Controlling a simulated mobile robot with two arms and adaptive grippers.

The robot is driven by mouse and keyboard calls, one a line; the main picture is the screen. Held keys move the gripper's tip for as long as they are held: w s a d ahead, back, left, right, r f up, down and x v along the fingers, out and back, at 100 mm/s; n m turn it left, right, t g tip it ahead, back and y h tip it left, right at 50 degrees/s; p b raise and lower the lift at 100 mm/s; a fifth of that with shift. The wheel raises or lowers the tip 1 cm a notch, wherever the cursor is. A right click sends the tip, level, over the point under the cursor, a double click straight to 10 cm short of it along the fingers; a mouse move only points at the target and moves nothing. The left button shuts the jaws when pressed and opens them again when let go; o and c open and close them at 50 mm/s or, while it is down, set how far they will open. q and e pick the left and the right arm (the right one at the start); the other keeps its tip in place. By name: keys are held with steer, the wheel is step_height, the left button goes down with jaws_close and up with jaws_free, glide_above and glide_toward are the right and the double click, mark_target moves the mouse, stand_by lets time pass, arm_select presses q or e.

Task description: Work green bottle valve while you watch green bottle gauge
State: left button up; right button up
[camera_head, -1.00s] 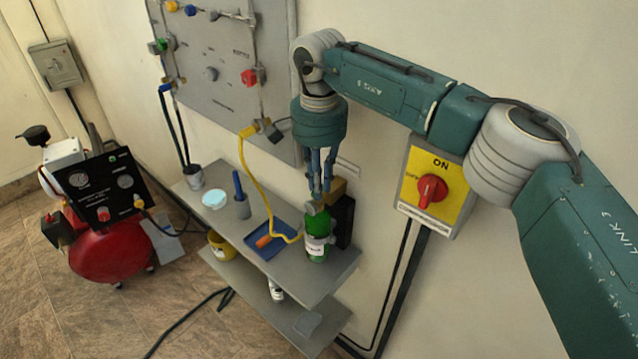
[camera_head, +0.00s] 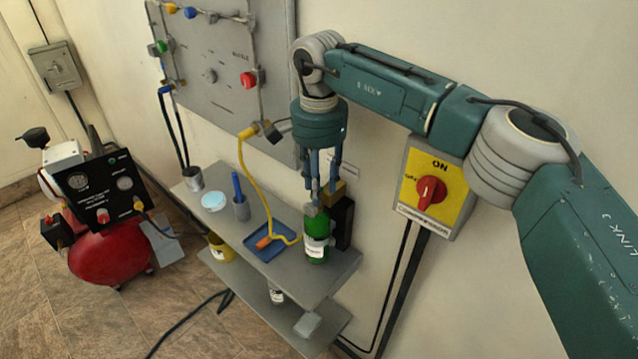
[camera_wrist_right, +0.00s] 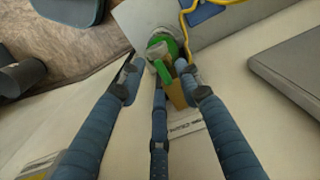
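The green bottle (camera_head: 316,240) stands upright at the right end of the upper shelf. In the wrist view, its green valve (camera_wrist_right: 158,48) shows just beyond my fingertips. My right gripper (camera_head: 322,205) points down over the bottle's top. In the wrist view its fingers (camera_wrist_right: 160,78) are spread apart, with nothing clearly pinched between them; whether a fingertip touches the valve, I cannot tell. A brass-coloured fitting (camera_wrist_right: 178,93) sits beside the valve. I cannot make out a gauge face on the bottle. My left gripper is not in view.
The upper shelf (camera_head: 293,285) also holds a blue tray (camera_head: 262,252) with a yellow hose (camera_head: 247,175), and a grey cup (camera_head: 241,208). A black box (camera_head: 342,222) stands beside the bottle. A yellow switch box (camera_head: 449,190) is on the wall at right.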

step_height(320, 180, up, 12)
stand_by(0.5)
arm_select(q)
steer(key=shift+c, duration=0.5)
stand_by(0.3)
